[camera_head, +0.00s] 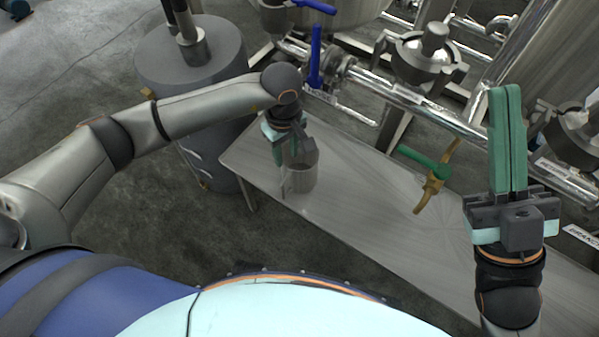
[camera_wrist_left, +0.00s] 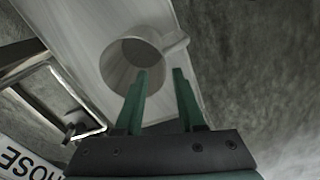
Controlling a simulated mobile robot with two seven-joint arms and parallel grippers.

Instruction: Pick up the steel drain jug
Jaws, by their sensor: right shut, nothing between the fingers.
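The steel drain jug (camera_head: 300,181) stands upright on the metal bench top, near its left end. My left gripper (camera_head: 287,157) is above and beside the jug and partly covers it. In the left wrist view the jug (camera_wrist_left: 118,66) shows its open mouth, with its handle (camera_wrist_left: 175,43) at the right. My left gripper (camera_wrist_left: 160,72) is open there, one fingertip over the jug's near rim and the other to its right, below the handle. Contact cannot be told. My right gripper (camera_head: 506,90) is shut and empty, pointing up at the right.
The metal bench (camera_head: 365,205) is mostly clear right of the jug. A grey cylindrical drum (camera_head: 190,75) stands left of it. A blue-handled valve (camera_head: 315,55), steel pipes and a green-handled brass tap (camera_head: 432,185) run above the bench's back side.

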